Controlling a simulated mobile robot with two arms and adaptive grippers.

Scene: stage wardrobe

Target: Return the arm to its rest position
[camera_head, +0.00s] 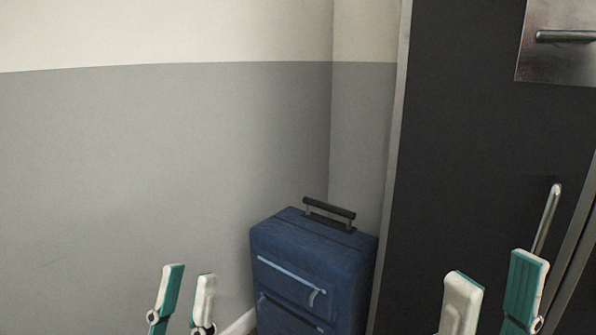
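My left gripper (188,274) shows at the bottom left, its two teal-and-white fingers pointing up and apart. It is open with nothing between the fingers. My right gripper (496,270) shows at the bottom right, in front of the dark door. Its two fingers are also apart, with nothing held between them. Only the finger parts of both grippers are in view; the arms are below the picture's lower edge.
A blue suitcase (308,262) with a black top handle stands upright in the corner. A dark door (470,130) with a metal handle (546,218) fills the right side. The grey and cream wall (150,170) is bare on the left.

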